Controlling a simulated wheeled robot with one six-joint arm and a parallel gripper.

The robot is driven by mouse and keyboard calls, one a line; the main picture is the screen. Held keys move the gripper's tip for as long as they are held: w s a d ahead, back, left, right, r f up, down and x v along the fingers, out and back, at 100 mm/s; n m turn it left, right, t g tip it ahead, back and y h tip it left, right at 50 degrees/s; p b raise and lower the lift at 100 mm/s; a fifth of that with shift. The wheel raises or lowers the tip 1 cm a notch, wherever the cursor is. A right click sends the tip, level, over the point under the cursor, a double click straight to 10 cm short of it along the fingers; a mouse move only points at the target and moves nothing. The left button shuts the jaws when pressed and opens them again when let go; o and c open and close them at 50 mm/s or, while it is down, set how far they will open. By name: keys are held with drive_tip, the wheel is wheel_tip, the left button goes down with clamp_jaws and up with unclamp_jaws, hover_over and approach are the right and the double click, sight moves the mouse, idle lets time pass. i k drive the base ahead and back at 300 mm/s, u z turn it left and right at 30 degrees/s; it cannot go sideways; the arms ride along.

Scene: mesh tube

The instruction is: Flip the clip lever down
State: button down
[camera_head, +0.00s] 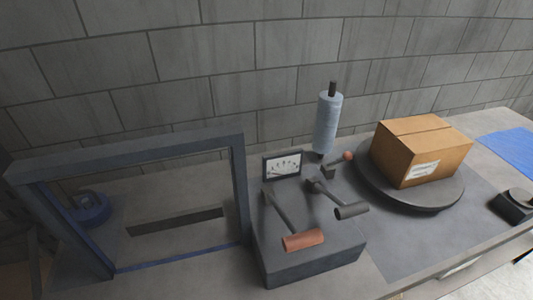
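A short lever with a round reddish knob (348,156) sticks up to the right from a small dark block at the foot of an upright pale-blue roll (327,122). Two longer levers rise from a dark box. One has an orange cylindrical handle (303,240) and leans toward the front right. The other has a dark grey cylindrical handle (351,211) and also leans toward the front right. I cannot tell for sure which lever is the clip lever. My gripper is not in view.
A gauge (283,166) stands at the box's back. A cardboard box (422,150) sits on a round dark turntable (432,202) at right. A dark rectangular frame (240,190) stands at left, with a blue round object (91,208) behind it. A brick wall closes the back.

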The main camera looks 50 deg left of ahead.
sight(348, 155)
drive_tip(key=u, duration=1.2)
drive_tip(key=i, duration=0.5)
drive_tip(key=u, duration=0.05)
drive_tip(key=k, duration=0.5)
drive_tip(key=u, duration=0.5)
drive_tip(key=i, duration=0.55)
drive_tip(key=z, duration=0.25)
